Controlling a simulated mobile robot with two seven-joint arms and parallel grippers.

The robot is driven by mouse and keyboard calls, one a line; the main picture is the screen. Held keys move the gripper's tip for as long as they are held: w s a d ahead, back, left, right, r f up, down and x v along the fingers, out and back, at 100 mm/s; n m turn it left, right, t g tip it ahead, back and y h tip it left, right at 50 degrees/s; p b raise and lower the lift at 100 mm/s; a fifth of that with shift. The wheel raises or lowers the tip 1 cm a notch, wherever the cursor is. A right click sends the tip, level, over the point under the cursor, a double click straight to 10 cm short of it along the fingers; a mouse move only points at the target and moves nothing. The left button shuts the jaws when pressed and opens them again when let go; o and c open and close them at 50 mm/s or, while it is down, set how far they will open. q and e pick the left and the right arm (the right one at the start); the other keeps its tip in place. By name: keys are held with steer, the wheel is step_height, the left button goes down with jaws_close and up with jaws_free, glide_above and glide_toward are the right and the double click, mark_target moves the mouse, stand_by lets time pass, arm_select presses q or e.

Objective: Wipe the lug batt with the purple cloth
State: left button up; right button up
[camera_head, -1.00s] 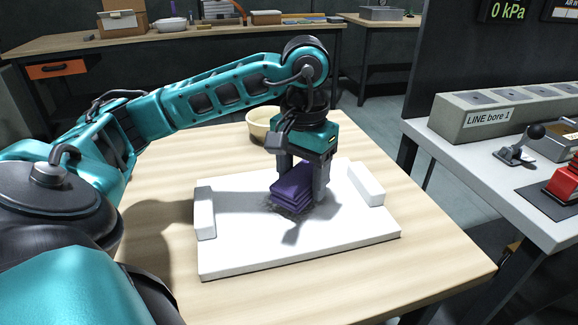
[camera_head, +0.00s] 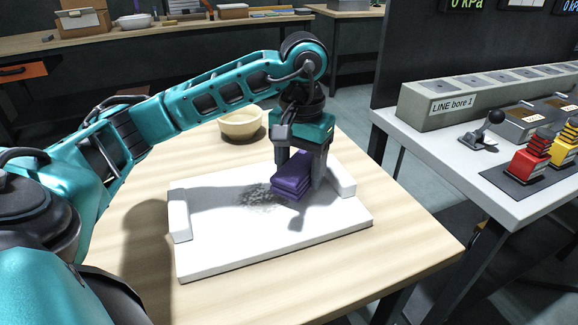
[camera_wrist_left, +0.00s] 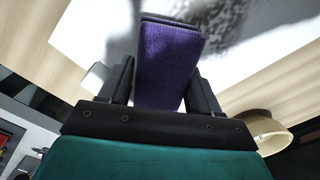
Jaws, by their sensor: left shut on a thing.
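The lug batt (camera_head: 215,250) is a white slab on the wooden table, with a raised white lug at its left end and another at its right end. A grey speckled smudge (camera_head: 258,196) marks the middle of its top. My left gripper (camera_head: 302,180) is over the right half of the batt, shut on the folded purple cloth (camera_head: 291,178). The cloth is at the right edge of the smudge; I cannot tell whether it touches the batt. The cloth also shows between the fingers in the left wrist view (camera_wrist_left: 170,65). My right gripper is not in view.
A cream bowl (camera_head: 240,125) stands on the table (camera_head: 410,235) behind the batt. The table's front right is clear.

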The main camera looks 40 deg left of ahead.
arm_select(q)
steer(key=shift+w+d+r, duration=0.1)
steer(key=shift+w+d, duration=0.05)
steer(key=shift+w, duration=0.1)
steer(key=shift+w+d, duration=0.35)
steer(key=shift+w, duration=0.35)
steer(key=shift+w+d, duration=0.4)
steer(key=shift+w, duration=0.3)
steer(key=shift+w+d, duration=0.35)
steer(key=shift+w, duration=0.35)
steer(key=shift+p, duration=0.35)
step_height(320, 180, up, 7)
steer(key=p, duration=0.4)
steer(key=shift+p, duration=0.4)
